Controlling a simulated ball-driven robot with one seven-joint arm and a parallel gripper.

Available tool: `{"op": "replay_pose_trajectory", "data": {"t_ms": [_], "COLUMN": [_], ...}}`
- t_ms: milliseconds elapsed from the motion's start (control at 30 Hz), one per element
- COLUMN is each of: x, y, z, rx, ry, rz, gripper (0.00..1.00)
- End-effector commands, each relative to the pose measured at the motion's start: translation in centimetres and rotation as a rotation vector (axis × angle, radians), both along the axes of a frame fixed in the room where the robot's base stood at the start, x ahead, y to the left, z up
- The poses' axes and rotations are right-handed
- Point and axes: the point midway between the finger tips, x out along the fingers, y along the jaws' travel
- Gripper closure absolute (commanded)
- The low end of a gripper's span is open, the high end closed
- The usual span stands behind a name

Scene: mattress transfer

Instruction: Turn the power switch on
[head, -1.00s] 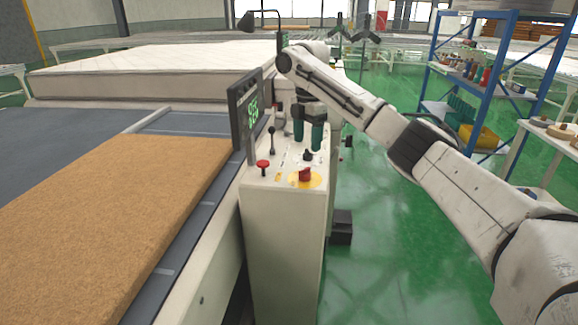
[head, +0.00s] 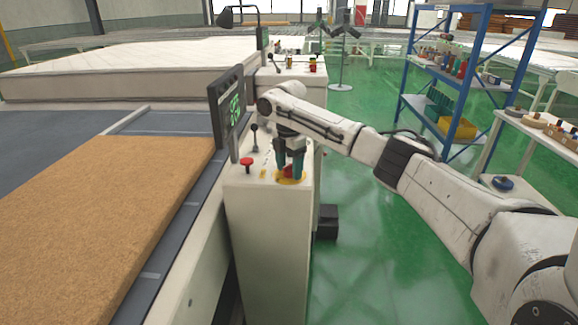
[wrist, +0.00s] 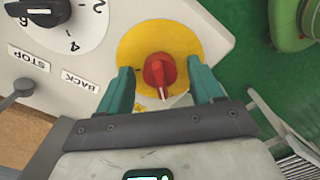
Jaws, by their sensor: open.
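The power switch is a red rotary knob on a round yellow plate, on top of the white control cabinet (head: 262,230). In the wrist view the red knob (wrist: 160,72) sits between my fingertips, with the yellow plate (wrist: 190,38) around it. In the head view the knob (head: 289,171) is partly hidden by my fingers. My gripper (wrist: 165,85) points down over the knob. Its two teal fingers are open, one on each side, with a gap visible between each finger and the knob.
A red mushroom button (head: 247,163) and a black lever (head: 254,138) stand on the same panel. A black dial (wrist: 42,12) is near the knob. A display screen (head: 228,112) rises at the panel's left. A blue shelf rack (head: 405,75) stands right, beyond green floor.

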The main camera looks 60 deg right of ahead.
Motion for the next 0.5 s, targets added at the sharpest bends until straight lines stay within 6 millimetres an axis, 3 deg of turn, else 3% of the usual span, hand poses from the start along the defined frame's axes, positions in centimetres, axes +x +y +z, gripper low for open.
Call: {"op": "replay_pose_trajectory", "data": {"t_ms": [200, 500], "x": [-0.01, 0.00], "y": [-0.01, -0.01], "z": [-0.01, 0.02], "rx": [0.000, 0.000], "ry": [0.000, 0.000], "rz": [0.000, 0.000], "gripper": [0.35, 0.64]}}
